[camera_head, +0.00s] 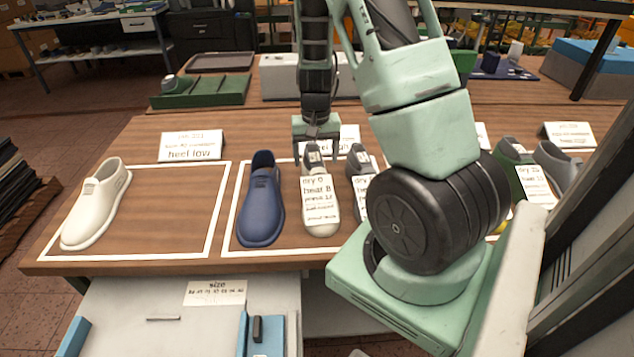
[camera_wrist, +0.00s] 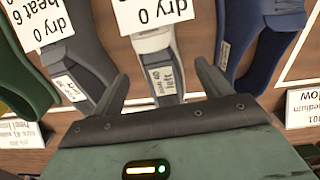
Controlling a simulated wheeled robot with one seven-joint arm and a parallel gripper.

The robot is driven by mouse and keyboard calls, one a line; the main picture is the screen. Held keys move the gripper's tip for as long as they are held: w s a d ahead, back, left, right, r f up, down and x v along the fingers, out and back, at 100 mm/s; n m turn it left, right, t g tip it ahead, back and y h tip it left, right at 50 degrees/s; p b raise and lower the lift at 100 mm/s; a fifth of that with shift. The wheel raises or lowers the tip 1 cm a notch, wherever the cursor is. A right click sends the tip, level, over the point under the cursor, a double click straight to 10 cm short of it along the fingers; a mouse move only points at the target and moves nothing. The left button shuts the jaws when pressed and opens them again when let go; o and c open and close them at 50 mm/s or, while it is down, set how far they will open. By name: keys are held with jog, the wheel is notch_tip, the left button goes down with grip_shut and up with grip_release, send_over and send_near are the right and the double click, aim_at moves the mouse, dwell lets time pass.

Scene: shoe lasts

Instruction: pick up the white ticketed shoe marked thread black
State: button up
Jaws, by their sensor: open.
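A white ticketed shoe (camera_head: 321,230) stands on the wooden table right of a blue shoe (camera_head: 262,205). Its paper ticket (camera_head: 319,196) reads "dry 0, heat 8"; the lower lines are too small to read surely, so I cannot make out the thread. My gripper (camera_head: 316,150) is over the heel end of this shoe, open and empty. In the wrist view the white shoe (camera_wrist: 152,42) lies between the two spread fingers (camera_wrist: 163,86), with a small "left" label on its heel. Another white shoe (camera_head: 97,205), without a ticket, stands far left.
A grey ticketed shoe (camera_wrist: 85,58) stands close beside the white one, and the blue shoe (camera_wrist: 255,45) is on its other side. Green (camera_head: 508,150) and grey (camera_head: 558,165) shoes stand at right. Signs, including "heel low" (camera_head: 192,146), stand behind. My arm hides part of the table.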

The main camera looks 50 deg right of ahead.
jog(key=shift+w+f+p, duration=0.1)
jog(key=shift+f+p, duration=0.3)
jog(key=shift+f, duration=1.8)
jog(key=shift+r, duration=0.1)
jog(key=c, duration=1.6)
